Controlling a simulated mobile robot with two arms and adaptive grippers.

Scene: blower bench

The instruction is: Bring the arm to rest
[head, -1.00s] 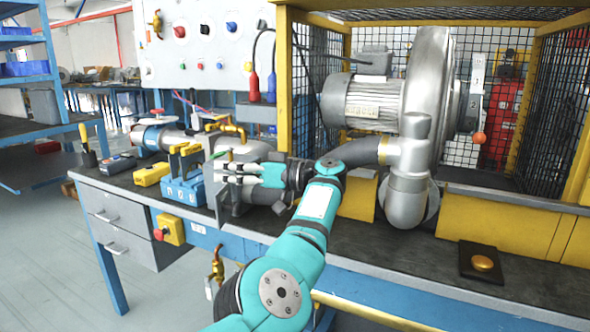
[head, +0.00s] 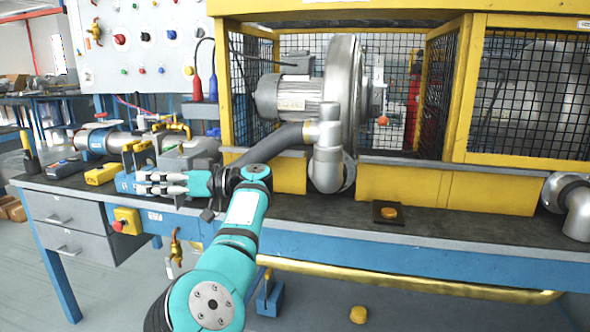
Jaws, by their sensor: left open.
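My left arm, teal and grey, reaches up from the bottom of the head view, and its wrist bends left over the front of the bench. My left gripper (head: 163,183) points left with its fingers apart and nothing visible between them. It is in front of the grey pump or motor body (head: 190,154) and beside the blue block (head: 127,182); I cannot tell whether it touches either. My right gripper is not in the picture.
The workbench (head: 290,206) carries a blower (head: 338,110) in a yellow mesh cage (head: 455,95). A red stop button (head: 126,221) and brass tap (head: 175,247) are at the front. Bench top right of my arm is mostly clear.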

